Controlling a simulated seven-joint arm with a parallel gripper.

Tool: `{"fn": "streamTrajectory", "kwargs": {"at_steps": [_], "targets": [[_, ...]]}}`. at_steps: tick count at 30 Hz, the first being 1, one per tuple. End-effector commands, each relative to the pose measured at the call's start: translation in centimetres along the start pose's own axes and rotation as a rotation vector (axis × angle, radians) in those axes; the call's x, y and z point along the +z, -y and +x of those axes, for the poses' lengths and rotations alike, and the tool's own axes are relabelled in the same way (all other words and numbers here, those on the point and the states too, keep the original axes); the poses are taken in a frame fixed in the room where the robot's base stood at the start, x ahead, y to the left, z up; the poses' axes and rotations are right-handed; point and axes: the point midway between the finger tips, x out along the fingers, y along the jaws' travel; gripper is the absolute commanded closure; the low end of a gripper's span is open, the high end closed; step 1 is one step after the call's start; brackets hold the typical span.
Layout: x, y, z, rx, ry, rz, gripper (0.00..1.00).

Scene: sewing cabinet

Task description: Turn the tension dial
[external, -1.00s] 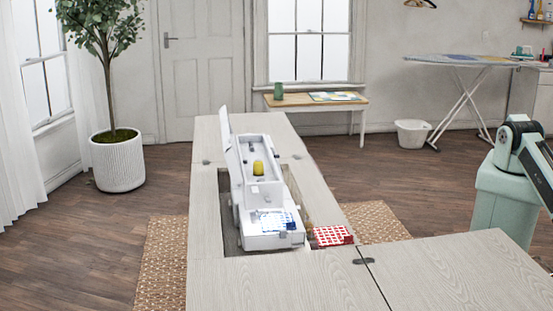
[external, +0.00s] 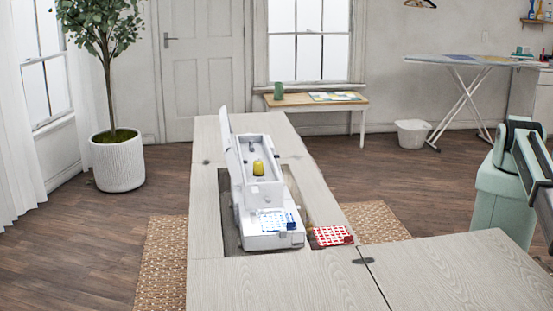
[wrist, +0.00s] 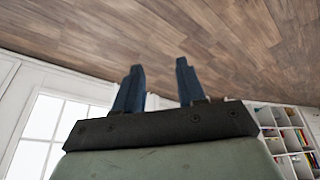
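The white sewing machine (external: 270,214) sits in the cut-out of the wooden cabinet. Its lid stands open at the left and a yellow spool (external: 258,168) is on it. I cannot make out the tension dial at this size. My gripper (wrist: 160,82) shows in the wrist view with its two dark blue fingers apart and nothing between them. It points at open room with wood floor beyond, and the machine is not in that view. In the external view only part of my arm shows at the right edge, and my gripper is out of the frame.
A blue-patterned piece lies on the machine's near end. A red-patterned cloth (external: 331,236) lies beside it on the cabinet. The front cabinet top (external: 290,280) is bare. A potted tree (external: 118,160), a small table (external: 318,104) and an ironing board (external: 463,60) stand farther back.

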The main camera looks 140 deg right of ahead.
Motion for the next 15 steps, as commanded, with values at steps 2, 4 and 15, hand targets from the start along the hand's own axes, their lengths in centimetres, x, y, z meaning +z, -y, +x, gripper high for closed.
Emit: {"fn": "streamTrajectory", "kwargs": {"at_steps": [2,4,15], "targets": [[1.7,-4.1,-2.5,0.002,-0.005,0.055,0.6],[3.2,-7.2,-4.7,0.002,-0.01,0.098,0.6],[13.8,-21.3,-17.3,0.005,-0.035,0.31,0.6]]}}
